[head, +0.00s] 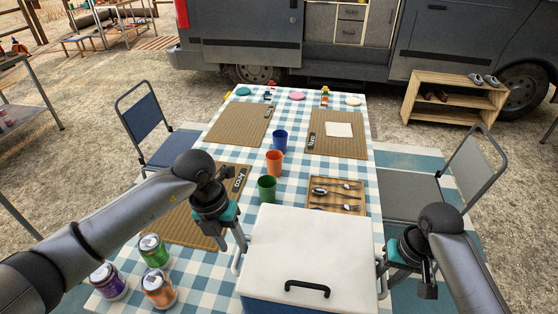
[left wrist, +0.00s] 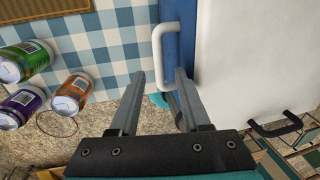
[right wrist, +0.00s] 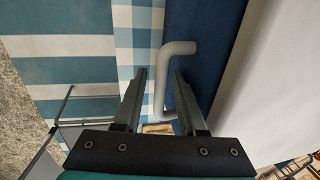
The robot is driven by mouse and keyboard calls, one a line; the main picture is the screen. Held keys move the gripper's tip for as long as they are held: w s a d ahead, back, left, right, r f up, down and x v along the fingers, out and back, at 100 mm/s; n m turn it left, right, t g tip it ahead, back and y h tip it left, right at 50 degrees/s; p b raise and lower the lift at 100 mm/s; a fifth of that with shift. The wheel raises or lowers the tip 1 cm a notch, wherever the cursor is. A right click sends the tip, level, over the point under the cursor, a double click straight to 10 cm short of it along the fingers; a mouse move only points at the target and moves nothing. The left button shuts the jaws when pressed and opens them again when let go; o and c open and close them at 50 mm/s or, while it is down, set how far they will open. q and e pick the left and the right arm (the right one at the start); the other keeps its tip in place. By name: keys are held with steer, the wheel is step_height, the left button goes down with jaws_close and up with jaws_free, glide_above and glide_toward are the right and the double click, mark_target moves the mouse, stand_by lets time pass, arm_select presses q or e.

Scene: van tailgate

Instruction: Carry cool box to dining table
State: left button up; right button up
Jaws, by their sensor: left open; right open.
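The cool box (head: 313,248) has a white lid with a black handle and a blue body. It stands at the near end of the dining table (head: 225,270), which has a blue and white checked cloth. My left gripper (head: 241,251) is open at the box's left side; in the left wrist view its fingers (left wrist: 160,85) lie either side of the white side handle (left wrist: 160,50). My right gripper (head: 385,268) is open at the right side; in the right wrist view its fingers (right wrist: 160,85) lie either side of the other side handle (right wrist: 162,75). Neither grips.
Several cans (head: 155,252) stand left of the box. A green cup (head: 267,188), an orange cup (head: 274,162) and a cutlery tray (head: 338,197) are just beyond it. Chairs flank the table, a blue one (head: 152,125) at left and a grey one (head: 470,165) at right.

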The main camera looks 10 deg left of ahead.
steer(key=shift+a, duration=0.15)
steer(key=shift+r, duration=0.25)
arm_select(q)
steer(key=r, duration=0.2)
steer(key=shift+a+r, duration=0.3)
steer(key=shift+a, duration=0.1)
arm_select(e)
step_height(320, 180, up, 11)
steer(key=d, duration=0.2)
steer(key=shift+d+r, duration=0.15)
steer(key=shift+d, duration=0.05)
arm_select(q)
steer(key=shift+s, duration=0.1)
arm_select(e)
steer(key=shift+s, duration=0.15)
